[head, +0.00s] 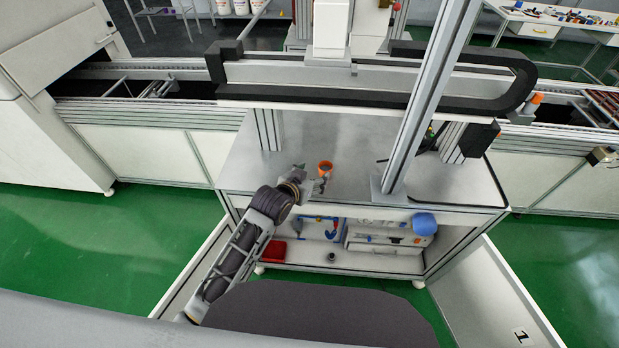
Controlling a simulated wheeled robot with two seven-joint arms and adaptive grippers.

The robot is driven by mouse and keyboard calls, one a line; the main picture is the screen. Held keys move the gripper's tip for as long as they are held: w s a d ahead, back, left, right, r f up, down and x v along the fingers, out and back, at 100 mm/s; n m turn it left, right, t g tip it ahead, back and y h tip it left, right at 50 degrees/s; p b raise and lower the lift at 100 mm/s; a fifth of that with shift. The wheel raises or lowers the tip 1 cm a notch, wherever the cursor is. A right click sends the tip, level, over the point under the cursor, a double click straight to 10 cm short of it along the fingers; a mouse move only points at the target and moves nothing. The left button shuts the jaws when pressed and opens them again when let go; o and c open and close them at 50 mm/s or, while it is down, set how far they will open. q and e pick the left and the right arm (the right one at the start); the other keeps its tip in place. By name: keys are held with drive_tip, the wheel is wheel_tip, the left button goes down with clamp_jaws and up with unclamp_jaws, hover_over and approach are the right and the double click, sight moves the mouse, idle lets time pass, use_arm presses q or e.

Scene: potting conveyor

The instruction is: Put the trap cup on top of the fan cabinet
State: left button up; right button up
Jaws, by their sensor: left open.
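An orange cup (325,166), which looks like the trap cup, shows over the grey metal top of the open-fronted cabinet (345,138), seemingly upright. I cannot tell for certain that this cabinet is the fan cabinet. My left gripper (313,179) is open, just in front and to the left of the cup, with its fingers close to it. I cannot tell whether they touch the cup. The gripper partly hides the cup's lower part, so its contact with the top is unclear. My right gripper is not in view.
A slanted aluminium post (425,105) and a black cable chain (360,98) stand over the cabinet top at the right and back. Below, open shelves hold a blue round thing (424,223) and a red box (273,250). Cabinet doors stand open on both sides.

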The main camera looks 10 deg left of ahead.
use_arm(q)
drive_tip(key=shift+s+a+r, duration=0.25)
drive_tip(key=shift+s+r, duration=0.1)
drive_tip(key=shift+s, duration=0.25)
